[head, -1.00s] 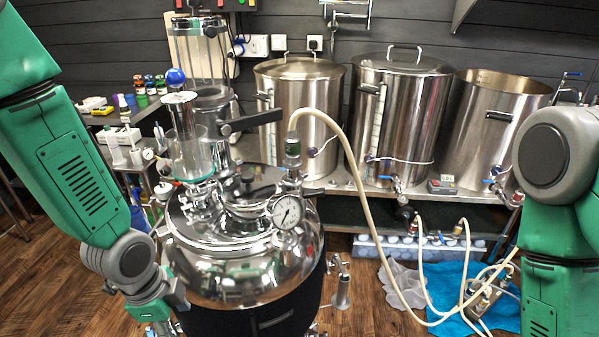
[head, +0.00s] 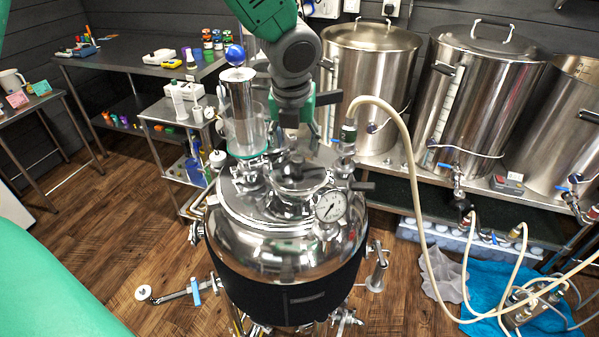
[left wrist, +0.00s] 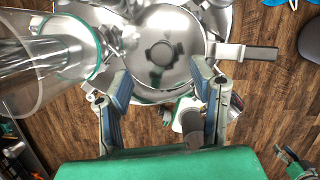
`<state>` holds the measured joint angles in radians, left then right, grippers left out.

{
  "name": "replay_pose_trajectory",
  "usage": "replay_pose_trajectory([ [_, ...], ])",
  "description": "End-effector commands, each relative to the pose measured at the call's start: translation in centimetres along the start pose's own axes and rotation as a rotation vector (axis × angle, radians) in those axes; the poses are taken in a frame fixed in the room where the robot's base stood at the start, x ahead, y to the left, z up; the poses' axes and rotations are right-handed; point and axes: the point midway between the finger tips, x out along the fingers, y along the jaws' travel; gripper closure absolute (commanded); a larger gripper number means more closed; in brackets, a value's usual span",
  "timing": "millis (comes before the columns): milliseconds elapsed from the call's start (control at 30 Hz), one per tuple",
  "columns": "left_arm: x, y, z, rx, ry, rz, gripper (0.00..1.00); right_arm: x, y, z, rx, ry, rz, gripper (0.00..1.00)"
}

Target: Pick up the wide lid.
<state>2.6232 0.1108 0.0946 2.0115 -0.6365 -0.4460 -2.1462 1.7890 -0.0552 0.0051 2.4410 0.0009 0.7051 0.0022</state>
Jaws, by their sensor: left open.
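The wide lid looks like the shiny round steel dome with a dark centre knob in the left wrist view (left wrist: 150,68). In the head view it is on top of the steel vessel (head: 285,258), partly hidden by fittings and my gripper. My left gripper (head: 305,132) hangs above and behind the vessel top. In the left wrist view its open fingers (left wrist: 162,78) point towards the lid, one on each side of its near edge, with nothing between them. A small green and grey part at the lower right (left wrist: 293,160) may be my right gripper; its jaws are unclear.
A glass cylinder (head: 244,128) stands just left of the lid. A pressure gauge (head: 330,207) and a pale hose (head: 405,150) are on the right. Large steel pots (head: 368,85) line the back. The wood floor (head: 110,245) at left is mostly clear.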

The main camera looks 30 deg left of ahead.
Motion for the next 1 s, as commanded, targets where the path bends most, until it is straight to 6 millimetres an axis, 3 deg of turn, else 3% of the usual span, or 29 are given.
replay_pose_trajectory([
  [267,2.2,0.2,-0.1,-0.001,0.000,0.000,0.49,0.0,0.0,0.0,0.001,0.001,0.000,0.60],
  [533,6.1,0.1,0.0,0.000,0.002,-0.001,0.49,-0.1,0.0,0.0,0.001,0.001,0.000,0.60],
  [833,6.5,0.2,-0.1,-0.002,-0.001,-0.003,0.49,-0.1,0.0,0.0,0.001,0.001,0.000,0.60],
  [967,6.5,0.1,-0.1,-0.002,-0.001,-0.002,0.95,-0.1,0.0,0.0,0.001,0.001,0.000,0.60],
  [1000,6.5,0.1,0.0,-0.002,-0.001,-0.002,1.00,-0.1,0.0,0.0,0.001,0.001,0.000,0.60],
])
